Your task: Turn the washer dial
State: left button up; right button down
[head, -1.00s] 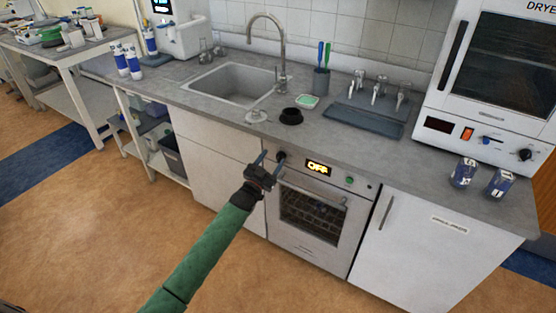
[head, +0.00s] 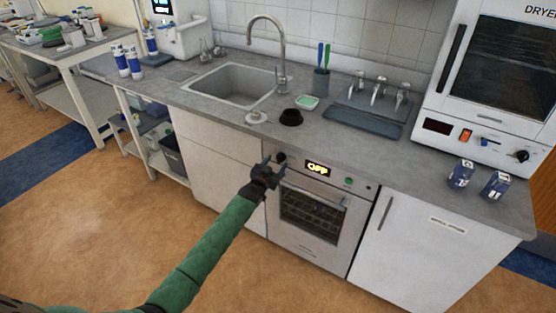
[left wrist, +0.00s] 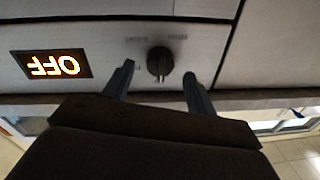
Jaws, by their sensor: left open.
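The washer (head: 308,215) is a white front-loading unit under the counter, with a glass door and racks inside. Its dark round dial (head: 281,157) sits at the left of its control panel. The display (head: 317,168) beside it reads OFF. My left gripper (head: 272,160) is open in front of the dial. In the left wrist view, the dial (left wrist: 159,62) lies between and just beyond the two fingertips of my left gripper (left wrist: 157,72), and the display (left wrist: 50,65) appears upside down. Whether the fingers reach around the knob's sides is unclear. My right gripper is out of view.
The grey counter (head: 225,112) overhangs just above the panel. A black round holder (head: 291,117) and a sink (head: 235,85) are on it. A white cabinet (head: 410,240) stands to the right. The floor (head: 90,220) is clear at left.

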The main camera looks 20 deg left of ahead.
aim_at(280, 158)
pick_arm(q)
jog(key=shift+w+d, duration=0.25)
jog(key=shift+w, duration=0.95)
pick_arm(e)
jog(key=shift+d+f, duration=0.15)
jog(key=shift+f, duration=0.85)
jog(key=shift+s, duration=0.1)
pick_arm(q)
jog(key=c, duration=1)
